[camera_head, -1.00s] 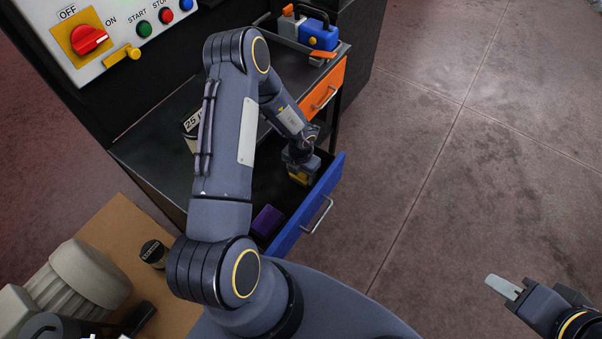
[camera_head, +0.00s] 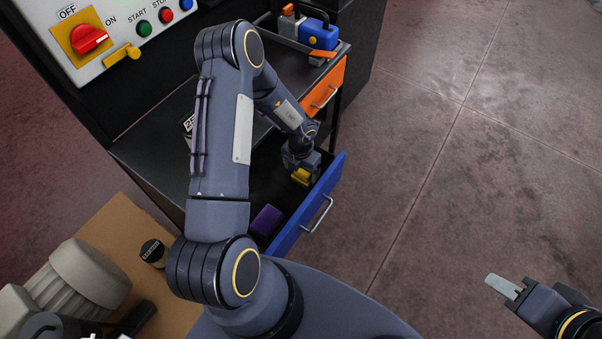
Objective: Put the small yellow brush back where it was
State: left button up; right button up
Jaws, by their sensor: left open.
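The blue-fronted drawer (camera_head: 289,222) stands open below the black bench top. A small yellow thing, which looks like the brush (camera_head: 301,177), is inside it near the far end, close behind the blue front. My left gripper (camera_head: 300,172) reaches down into the drawer right at the yellow brush. Its jaws are open, but the fingers are small and partly hidden, so I cannot tell whether they touch the brush. My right gripper (camera_head: 502,287) is far off at the lower right, over the floor, with nothing seen in it.
A purple block (camera_head: 266,221) lies in the near part of the drawer. A closed orange drawer (camera_head: 324,88) and a blue tool case (camera_head: 318,34) are at the back. A control panel (camera_head: 110,35) is upper left. My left arm covers much of the bench.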

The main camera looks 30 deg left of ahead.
pick_arm(q)
notch_tip(320, 180, up, 9)
jog(key=w+a+r+m+t+y, duration=0.1)
jog(key=w+r+m+t, duration=0.15)
jog(key=r, duration=0.25)
jog(key=w+a+r+m+t, duration=0.2)
jog(key=w+r, duration=0.1)
jog(key=r, duration=0.1)
notch_tip(320, 180, up, 19)
jog(key=m+t+h, duration=0.4)
jog(key=m+t, duration=0.3)
jog(key=m, duration=0.5)
send_over(301, 170)
jog(key=w+d, duration=0.3)
jog(key=w, duration=0.1)
jog(key=s+d+r+m+g+h, duration=0.1)
jog(key=s+d+r+m, duration=0.15)
jog(key=s+m, duration=0.2)
jog(key=s+d+r+m+g+h, duration=0.1)
jog(key=s+d+m+h, duration=0.1)
jog(key=s+d+m, duration=0.3)
jog(key=s+a+f+m+g+y, duration=0.1)
jog(key=s+f+m+g, duration=0.1)
jog(key=s, duration=0.6)
jog(key=s+a+f+m+g+y, duration=0.1)
jog(key=s+f+m, duration=0.3)
jog(key=s, duration=0.4)
jog(key=shift+s+a+m+g, duration=0.35)
jog(key=shift+a+m+g, duration=0.1)
jog(key=shift+a+m, duration=0.3)
